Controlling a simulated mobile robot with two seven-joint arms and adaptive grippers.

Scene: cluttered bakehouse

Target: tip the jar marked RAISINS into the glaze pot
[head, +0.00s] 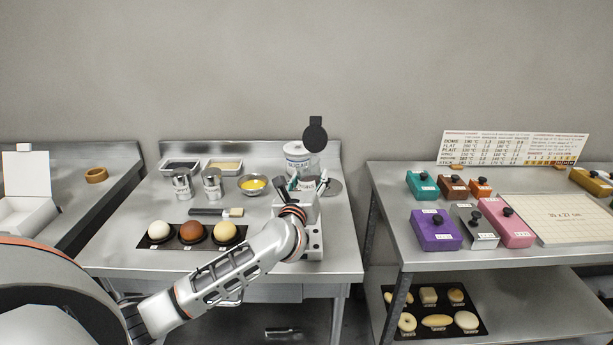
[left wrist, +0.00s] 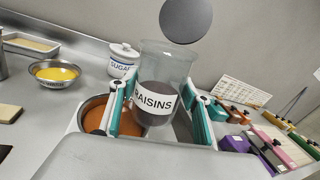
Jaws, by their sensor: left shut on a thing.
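The clear jar marked RAISINS (left wrist: 157,101) stands about upright between the teal-padded fingers of my left gripper (left wrist: 165,108), with dark contents low inside. My left gripper (head: 309,184) is shut on the jar; in the head view the gripper mostly hides it. The glaze pot (left wrist: 96,116), holding an orange-brown glaze, is just left of the gripper in the left wrist view and partly hidden by a finger. I cannot make the pot out clearly in the head view. My right gripper is not in view.
A white SUGAR jar (head: 297,158) stands behind the gripper, near a dark round disc (head: 315,134). A bowl of yellow liquid (head: 253,185), metal tins (head: 212,184), a brush (head: 216,212) and a dark tray of round items (head: 170,245) lie left. A gap separates the right bench (head: 385,190).

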